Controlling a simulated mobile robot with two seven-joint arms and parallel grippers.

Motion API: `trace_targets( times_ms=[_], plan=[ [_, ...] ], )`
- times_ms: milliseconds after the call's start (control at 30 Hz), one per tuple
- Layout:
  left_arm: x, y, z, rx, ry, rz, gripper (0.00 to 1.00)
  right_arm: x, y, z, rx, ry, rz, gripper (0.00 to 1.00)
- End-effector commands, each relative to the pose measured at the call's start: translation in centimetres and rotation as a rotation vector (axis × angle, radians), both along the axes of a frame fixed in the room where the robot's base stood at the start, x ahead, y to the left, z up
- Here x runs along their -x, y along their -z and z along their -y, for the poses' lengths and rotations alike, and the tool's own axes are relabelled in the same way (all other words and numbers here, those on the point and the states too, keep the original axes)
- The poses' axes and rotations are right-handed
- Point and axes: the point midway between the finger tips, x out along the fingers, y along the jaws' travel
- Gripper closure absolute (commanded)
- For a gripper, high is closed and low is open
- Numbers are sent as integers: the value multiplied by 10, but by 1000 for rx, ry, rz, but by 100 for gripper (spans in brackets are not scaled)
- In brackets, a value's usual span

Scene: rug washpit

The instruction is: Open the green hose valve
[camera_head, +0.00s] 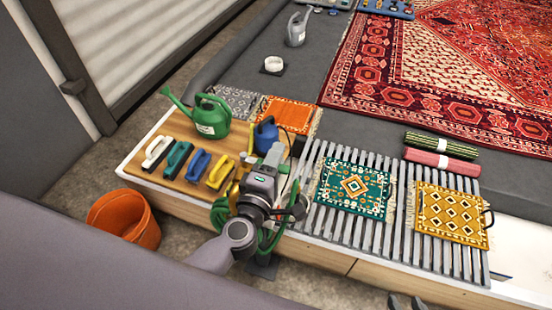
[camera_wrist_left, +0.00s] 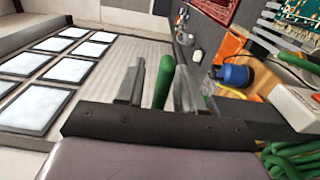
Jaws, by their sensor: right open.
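My left gripper (camera_head: 274,158) is over the front edge of the platform, beside the coiled green hose (camera_head: 268,238). In the left wrist view its two grey fingers (camera_wrist_left: 158,88) stand apart. A green bar-like handle (camera_wrist_left: 163,82) shows between them, with a visible gap to the left finger. I take it for the valve handle, but cannot tell whether the right finger touches it. The hose coil also shows in the left wrist view (camera_wrist_left: 290,160). The tips of my right gripper (camera_head: 405,301) show at the bottom edge, apart and empty.
Small rugs (camera_head: 355,188) lie on grey slats (camera_head: 398,215) to the right. An orange bucket (camera_head: 124,219) stands on the floor at left.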

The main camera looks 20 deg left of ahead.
Motion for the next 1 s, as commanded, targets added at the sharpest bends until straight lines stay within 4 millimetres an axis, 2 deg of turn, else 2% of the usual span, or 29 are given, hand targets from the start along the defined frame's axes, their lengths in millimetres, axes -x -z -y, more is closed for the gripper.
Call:
trace_targets(
  times_ms=[167,200,300,567,767,1000],
  plan=[
    [0,0,0,0,0,0,63,0,0,0,-2,3,1,57],
    [0,0,0,0,0,0,69,0,0,0,-2,3,1,57],
    [0,0,0,0,0,0,100,0,0,0,-2,3,1,57],
    [1,-1,0,0,18,1,100,0,-2,-1,-2,1,1,57],
    [12,-1,0,-7,164,3,100,0,-7,0,1,0,4,57],
    [25,3,0,-3,356,5,100,1,9,-1,-3,2,-6,57]
  ],
)
